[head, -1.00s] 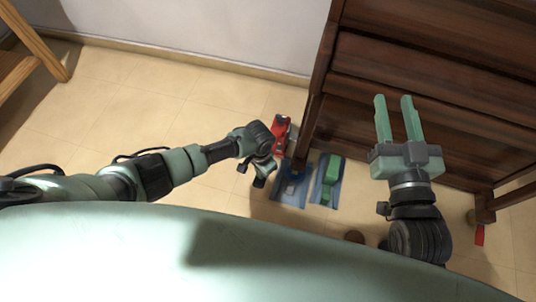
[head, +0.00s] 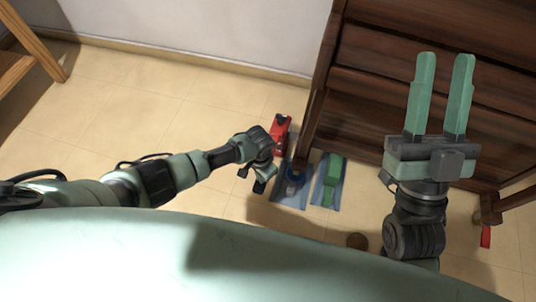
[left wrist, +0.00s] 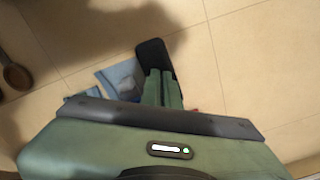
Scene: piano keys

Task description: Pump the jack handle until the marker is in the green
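The red jack (head: 281,130) stands on the floor left of the dark wooden furniture. No marker or green zone can be made out. My left gripper (head: 260,185) points down at the floor close below the jack. In the left wrist view its green fingers (left wrist: 162,88) lie side by side, nearly touching. A dark rounded piece (left wrist: 152,52), perhaps the jack handle's end, shows just past and beside the fingertips; contact cannot be told. A sliver of red shows beside the fingers. My right gripper (head: 440,95) is open and empty, raised in front of the furniture.
The dark wooden furniture (head: 400,75) fills the upper right. Two blue mats bear a blue item (head: 294,181) and a green item (head: 332,178) by its leg. A brown round thing (head: 357,241) and a small red thing (head: 486,236) lie nearer.

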